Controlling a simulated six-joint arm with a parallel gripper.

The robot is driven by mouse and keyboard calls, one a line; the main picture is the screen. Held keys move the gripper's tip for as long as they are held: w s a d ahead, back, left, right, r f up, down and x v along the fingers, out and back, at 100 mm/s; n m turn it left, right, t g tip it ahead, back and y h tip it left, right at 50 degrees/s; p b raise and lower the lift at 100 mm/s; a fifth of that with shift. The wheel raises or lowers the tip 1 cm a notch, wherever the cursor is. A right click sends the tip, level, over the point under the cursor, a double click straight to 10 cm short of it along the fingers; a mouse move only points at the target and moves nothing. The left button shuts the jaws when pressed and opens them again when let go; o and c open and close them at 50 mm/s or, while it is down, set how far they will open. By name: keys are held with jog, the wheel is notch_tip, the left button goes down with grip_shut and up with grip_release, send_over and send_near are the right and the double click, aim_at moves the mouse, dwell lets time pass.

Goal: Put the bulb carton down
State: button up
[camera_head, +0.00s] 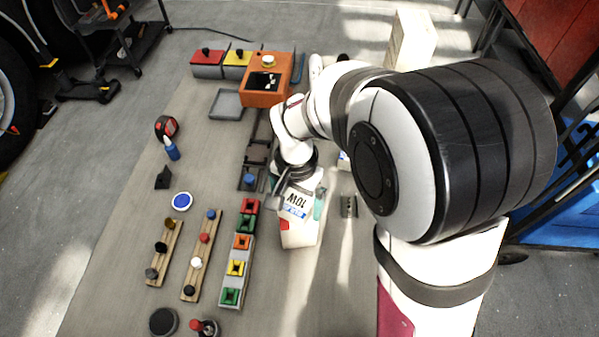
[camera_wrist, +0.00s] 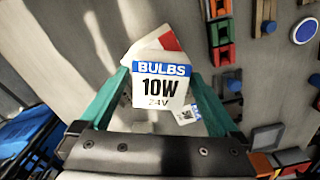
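The bulb carton (camera_head: 299,222) is white with a blue band, a red patch and "10W" print. In the head view it is beneath my wrist, right of the row of coloured blocks. In the wrist view the carton (camera_wrist: 160,88) sits between my two green fingers, its "BULBS 10W 24V" face towards the camera. My gripper (camera_wrist: 160,80) is closed about its sides near the fingertips; the gripper (camera_head: 298,196) also shows in the head view. The carton's underside is hidden, so I cannot tell whether it touches the table.
Coloured blocks (camera_head: 236,268) stand in a row close left of the carton. Boards with small knobs (camera_head: 200,258) lie further left. An orange box (camera_head: 267,82) and an empty grey tray (camera_head: 226,104) are at the back. A small metal part (camera_head: 349,206) lies right of the carton.

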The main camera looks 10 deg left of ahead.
aim_at(297, 200)
notch_tip(297, 200, up, 12)
jog(key=s+d+f+y, duration=0.1)
jog(key=s+d, duration=0.4)
jog(key=s, duration=0.4)
jog(key=s+d+f+m, duration=0.1)
jog(key=s+d, duration=0.5)
jog(key=s, duration=0.3)
jog(key=shift+y, duration=0.4)
dwell(0.9)
jog(key=w+d+n, duration=0.1)
jog(key=w+d, duration=0.3)
jog(key=w, duration=0.5)
jog(key=w+d+r+n+h, duration=0.15)
jog(key=w+d, duration=0.25)
jog(key=w, duration=0.5)
jog(key=w+d+n, duration=0.2)
jog(key=w+d, duration=0.2)
jog(key=w, duration=0.5)
jog(key=w+d+f+n, duration=0.1)
jog(key=w+d+f, duration=0.5)
jog(key=w+d, duration=0.1)
notch_tip(297, 200, down, 10)
jog(key=shift+r, duration=0.15)
